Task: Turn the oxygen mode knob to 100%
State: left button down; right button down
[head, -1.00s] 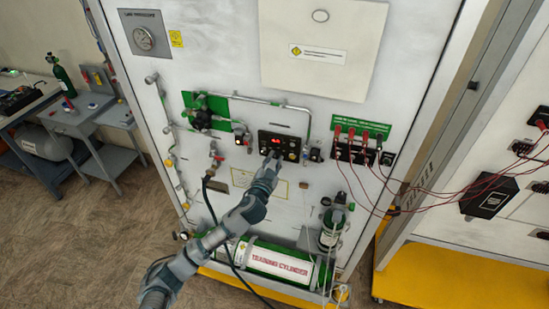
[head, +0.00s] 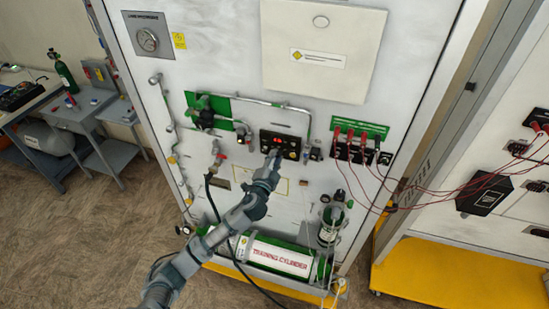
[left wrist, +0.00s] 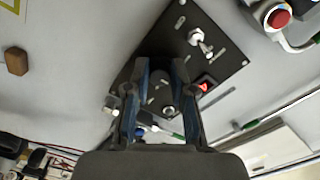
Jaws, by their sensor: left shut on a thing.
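The black oxygen control panel (head: 267,140) with a small red display is on the white trainer board, near the middle of the head view. It also shows tilted in the left wrist view (left wrist: 225,62), with a silver toggle switch (left wrist: 200,40) and a lit red switch (left wrist: 206,86). My left gripper (head: 273,157) is at the panel's lower left part. In the left wrist view its two fingers (left wrist: 162,66) reach the panel with a narrow gap between them. It is shut on the mode knob, which the fingers mostly hide. My right gripper is not in view.
A grey valve with a red button (left wrist: 279,18) is beside the panel in the left wrist view. Red cables (head: 400,207) hang right of the panel. A black hose (head: 212,200) runs left of my arm. A green and white training cylinder (head: 280,257) lies below.

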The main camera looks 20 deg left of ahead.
pick_arm(q)
jog(key=shift+r, duration=0.1)
jog(key=c, duration=1)
grip_release()
jog(key=shift+d, duration=0.1)
jog(key=s, duration=1.1)
jog(key=shift+s+a+f, duration=0.2)
jog(key=shift+s+a, duration=0.05)
jog(key=shift+s, duration=0.15)
